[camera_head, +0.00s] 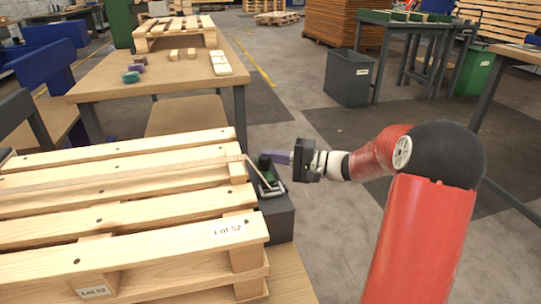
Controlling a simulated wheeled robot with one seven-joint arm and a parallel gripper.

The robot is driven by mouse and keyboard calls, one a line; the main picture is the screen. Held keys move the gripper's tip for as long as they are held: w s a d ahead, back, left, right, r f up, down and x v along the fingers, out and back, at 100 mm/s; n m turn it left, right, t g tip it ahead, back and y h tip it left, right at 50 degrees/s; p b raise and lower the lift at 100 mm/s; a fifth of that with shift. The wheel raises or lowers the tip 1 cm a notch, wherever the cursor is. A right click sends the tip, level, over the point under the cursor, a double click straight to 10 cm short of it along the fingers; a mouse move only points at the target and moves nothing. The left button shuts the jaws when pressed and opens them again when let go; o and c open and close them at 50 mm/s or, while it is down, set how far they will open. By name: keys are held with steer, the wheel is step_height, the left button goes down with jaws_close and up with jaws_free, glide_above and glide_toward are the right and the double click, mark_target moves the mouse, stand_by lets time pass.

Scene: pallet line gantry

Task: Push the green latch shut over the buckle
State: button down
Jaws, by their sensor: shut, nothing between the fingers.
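The green latch (264,162) stands upright at the buckle (270,187), on top of a dark grey block beside the right end of the wooden pallet. A tan strap (262,174) runs across the pallet to the buckle. My gripper (268,156) comes in from the right, with its purple-grey fingers shut and empty. Its fingertips are at the upper part of the latch; I cannot tell whether they touch it. The far side of the latch and part of the buckle are hard to make out at this size.
The stacked pallets (120,232), labelled "Lot 52", fill the lower left. A wooden table (190,82) with a small pallet and blocks stands behind. A grey bin (348,78) and a green-topped bench (405,20) stand at the back right. Open floor lies behind my arm.

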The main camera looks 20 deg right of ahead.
steer(key=shift+s, duration=0.35)
steer(key=v, duration=0.7)
steer(key=shift+s+d, duration=0.2)
steer(key=shift+d, duration=0.15)
